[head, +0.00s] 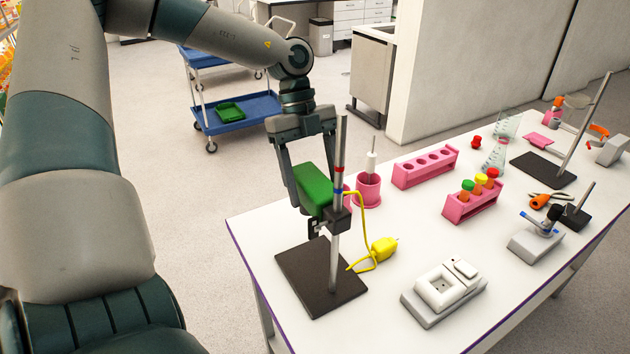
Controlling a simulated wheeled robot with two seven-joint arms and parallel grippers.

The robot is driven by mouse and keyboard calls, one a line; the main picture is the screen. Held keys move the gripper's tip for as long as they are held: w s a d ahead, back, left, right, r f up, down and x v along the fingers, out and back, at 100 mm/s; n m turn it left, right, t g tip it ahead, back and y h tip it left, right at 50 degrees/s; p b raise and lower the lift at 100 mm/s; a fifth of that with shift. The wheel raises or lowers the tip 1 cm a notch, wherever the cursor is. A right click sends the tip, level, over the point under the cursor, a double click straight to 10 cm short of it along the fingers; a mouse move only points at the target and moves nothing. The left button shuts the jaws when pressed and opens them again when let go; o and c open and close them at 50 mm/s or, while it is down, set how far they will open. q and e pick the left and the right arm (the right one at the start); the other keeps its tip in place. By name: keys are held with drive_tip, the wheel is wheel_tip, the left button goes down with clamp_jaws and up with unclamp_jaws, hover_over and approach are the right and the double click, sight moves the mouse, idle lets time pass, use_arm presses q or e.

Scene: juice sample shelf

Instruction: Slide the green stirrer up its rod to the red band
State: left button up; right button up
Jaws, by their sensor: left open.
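The green stirrer (313,190) is a green block joined to a dark clamp (333,222) on an upright grey rod (334,255). The rod stands on a black base plate (318,281) at the table's near left corner. A red band (339,170) circles the rod above the clamp, with a blue band (338,191) below it. My left gripper (312,188) is open and points down at the green block, one finger on its left, the other partly hidden behind block and rod. I cannot tell whether the fingers touch it. My right gripper is not in view.
A yellow cable and plug (383,248) lie by the rod. A pink cup (367,190) and pink racks (425,168) stand behind. A white scale (443,293) sits to the right. A blue cart (237,113) stands beyond the table. The table's left edge is close to the base plate.

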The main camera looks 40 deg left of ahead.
sight(315, 180)
use_arm(q)
drive_tip(key=shift+d+f, duration=0.1)
drive_tip(key=shift+f, duration=0.2)
drive_tip(key=shift+c, duration=0.3)
drive_tip(key=c, duration=1.5)
drive_tip(key=shift+o, duration=0.3)
wheel_tip(315, 180, up, 9)
drive_tip(key=shift+r+p, duration=0.1)
drive_tip(key=shift+p, duration=0.45)
drive_tip(key=o, duration=1.5)
